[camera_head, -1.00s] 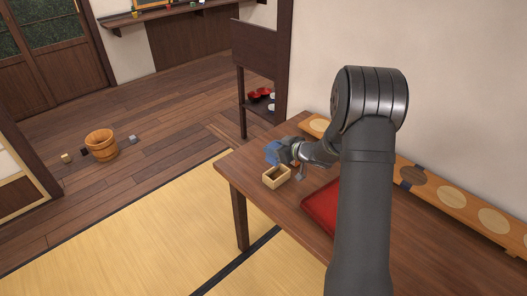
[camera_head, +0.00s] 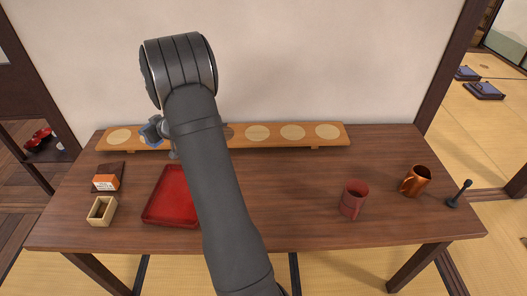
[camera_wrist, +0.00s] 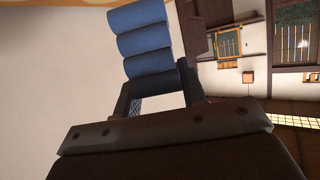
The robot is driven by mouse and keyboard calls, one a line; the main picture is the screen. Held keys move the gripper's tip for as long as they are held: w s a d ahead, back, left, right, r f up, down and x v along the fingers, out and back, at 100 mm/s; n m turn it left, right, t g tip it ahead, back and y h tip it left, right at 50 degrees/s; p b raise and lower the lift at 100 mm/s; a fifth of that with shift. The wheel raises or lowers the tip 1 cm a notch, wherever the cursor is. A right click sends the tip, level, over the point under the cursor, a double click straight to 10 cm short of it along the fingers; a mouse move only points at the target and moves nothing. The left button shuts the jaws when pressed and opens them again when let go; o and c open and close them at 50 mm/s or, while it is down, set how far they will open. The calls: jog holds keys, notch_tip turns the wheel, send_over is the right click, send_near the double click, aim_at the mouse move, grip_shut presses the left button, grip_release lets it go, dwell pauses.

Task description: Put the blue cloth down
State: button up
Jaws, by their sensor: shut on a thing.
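The blue cloth (camera_head: 150,131) is in my gripper (camera_head: 165,139), partly hidden by my own arm in the head view. It appears over or in front of the left part of the long wooden board with pale round spots (camera_head: 264,143); its height is hard to tell. In the wrist view the cloth (camera_wrist: 143,42) looks like a stack of rolled blue folds. The fingers of my gripper (camera_wrist: 163,98) are shut on its near end, and the rest sticks out beyond the tips.
On the table (camera_head: 290,218) are a red tray (camera_head: 168,212), a small wooden box (camera_head: 91,221), an orange-and-white block (camera_head: 106,183) on a dark piece, a red mug (camera_head: 353,198), a copper mug (camera_head: 416,181) and a dark-handled item (camera_head: 460,194). The table's centre right is clear.

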jog(key=w+d+r+m+t+h, duration=0.1)
jog(key=w+d+m+t+h, duration=0.35)
jog(key=d, duration=1.25)
jog(key=w+d+r+m+t+h, duration=0.1)
jog(key=w+d+m+h, duration=0.55)
jog(key=d, duration=1.05)
jog(key=s+d+f+m+h, duration=0.15)
jog(key=d+m+h, duration=0.35)
jog(key=d, duration=1.8)
jog(key=s+d+f+m+g+h, duration=0.2)
jog(key=s+d+m+g+h, duration=0.2)
jog(key=s+d, duration=0.8)
jog(key=s+d+f+m+g+h, duration=0.2)
jog(key=s+d+m+g+h, duration=0.25)
jog(key=s+d, duration=0.85)
jog(key=shift+t+y, duration=0.35)
jog(key=shift+t, duration=0.15)
jog(key=shift+w+a+f, duration=0.15)
jog(key=shift+w+f, duration=1.7)
jog(key=shift+w, duration=0.6)
jog(key=shift+w+a+f, duration=0.2)
jog(key=shift+w+f, duration=1.65)
jog(key=shift+w, duration=0.55)
jog(key=shift+w+a+f, duration=0.15)
jog(key=shift+w+f, duration=1.7)
jog(key=shift+w, duration=0.6)
jog(key=shift+f, duration=0.1)
jog(key=o, duration=1)
